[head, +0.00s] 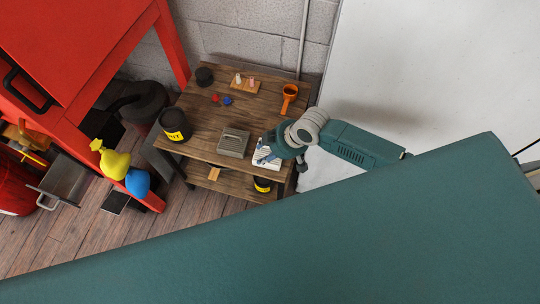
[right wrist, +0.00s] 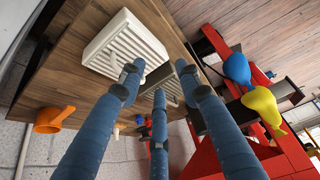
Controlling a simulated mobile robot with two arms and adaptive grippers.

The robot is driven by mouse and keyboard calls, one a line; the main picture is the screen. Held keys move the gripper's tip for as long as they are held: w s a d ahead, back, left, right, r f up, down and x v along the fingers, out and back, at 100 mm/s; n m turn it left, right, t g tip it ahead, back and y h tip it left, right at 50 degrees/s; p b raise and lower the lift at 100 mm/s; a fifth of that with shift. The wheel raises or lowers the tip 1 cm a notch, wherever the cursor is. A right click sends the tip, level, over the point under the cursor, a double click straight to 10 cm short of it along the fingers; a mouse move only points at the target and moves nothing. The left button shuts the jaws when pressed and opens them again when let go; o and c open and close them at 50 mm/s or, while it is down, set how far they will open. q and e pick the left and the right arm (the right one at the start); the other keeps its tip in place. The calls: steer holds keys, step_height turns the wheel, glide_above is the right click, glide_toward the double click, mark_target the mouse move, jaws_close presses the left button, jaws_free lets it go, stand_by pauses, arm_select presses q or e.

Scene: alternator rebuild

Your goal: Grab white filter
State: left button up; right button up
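The white filter (head: 262,160) is a slatted rectangular block lying on the wooden table near its right front corner, partly hidden by my right gripper in the head view. In the right wrist view the white filter (right wrist: 128,43) lies ahead and left of centre. My right gripper (head: 272,148) is above and beside it. In the right wrist view its blue fingers (right wrist: 158,82) are spread apart with nothing between them; the left fingertip overlaps the filter's edge in the picture, and I cannot tell whether it touches. My left gripper is not in view.
A grey slatted filter (head: 233,142) lies left of the white one on the wooden table (head: 205,115). An orange cup-like part (head: 289,92), a black can (head: 175,124) and small red and blue pieces are also there. A red frame (head: 90,60) stands left.

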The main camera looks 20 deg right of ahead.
mark_target(266, 150)
steer(key=w+d+r+n+g+b, duration=0.1)
steer(key=w+d+r+n+b, duration=0.1)
steer(key=d+r, duration=0.3)
steer(key=x, duration=0.8)
steer(key=shift+d+f+p, duration=0.3)
steer(key=shift+d+p, duration=0.05)
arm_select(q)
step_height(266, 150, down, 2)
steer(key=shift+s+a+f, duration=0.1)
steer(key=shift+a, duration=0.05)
arm_select(e)
steer(key=shift+c, duration=0.6)
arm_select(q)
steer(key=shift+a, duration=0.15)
arm_select(e)
jaws_close()
